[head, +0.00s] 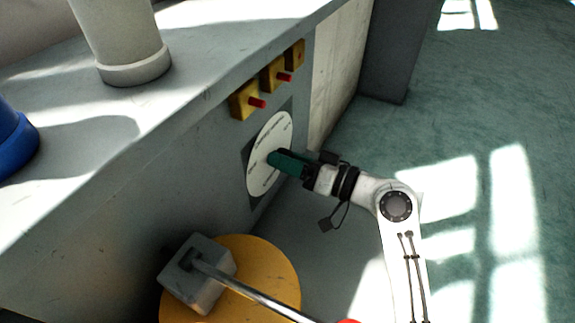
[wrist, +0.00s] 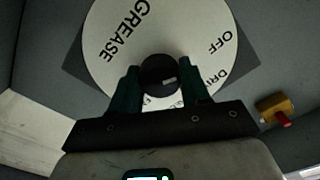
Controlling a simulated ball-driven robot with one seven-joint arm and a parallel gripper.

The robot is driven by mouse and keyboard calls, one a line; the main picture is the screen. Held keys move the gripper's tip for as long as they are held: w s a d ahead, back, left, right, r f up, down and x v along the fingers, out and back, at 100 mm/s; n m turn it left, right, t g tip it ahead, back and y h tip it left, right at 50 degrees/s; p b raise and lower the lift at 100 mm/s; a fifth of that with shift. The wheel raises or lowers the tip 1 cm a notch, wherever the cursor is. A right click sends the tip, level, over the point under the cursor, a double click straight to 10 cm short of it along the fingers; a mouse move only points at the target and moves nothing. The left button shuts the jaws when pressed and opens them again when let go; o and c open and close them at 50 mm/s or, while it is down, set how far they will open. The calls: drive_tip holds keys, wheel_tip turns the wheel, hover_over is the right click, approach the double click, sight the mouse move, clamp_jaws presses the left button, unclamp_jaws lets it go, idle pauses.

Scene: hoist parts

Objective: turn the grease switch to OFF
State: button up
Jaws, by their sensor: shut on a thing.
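The switch is a round white dial (head: 264,178) on a dark square plate on the grey cabinet's side. In the wrist view the dial (wrist: 105,60) reads GREASE at upper left, OFF at upper right and a partly hidden "DRI" at right; lower lettering is mostly covered. A dark round knob (wrist: 158,72) sits at its centre, with a small pale mark right of and below its middle. What that mark points at is unclear. My gripper (head: 272,158), with green fingers, is shut on the knob, one finger on each side (wrist: 159,78). The fingers hide the knob in the head view.
Yellow blocks with red buttons (head: 245,101) line the cabinet above the dial; one block (wrist: 275,106) is right of my gripper in the wrist view. A yellow disc (head: 265,262) with a grey block (head: 198,275) and metal rod stands below. Green floor at right is open.

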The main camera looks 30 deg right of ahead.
drive_tip(key=shift+d+n, duration=0.1)
drive_tip(key=shift+n, duration=0.2)
drive_tip(key=o, duration=1)
drive_tip(key=shift+o, duration=0.2)
drive_tip(key=v, duration=1)
drive_tip(key=shift+s+d, duration=0.2)
drive_tip(key=shift+s, duration=0.1)
drive_tip(key=shift+r+p, duration=0.1)
drive_tip(key=shift+p, duration=0.2)
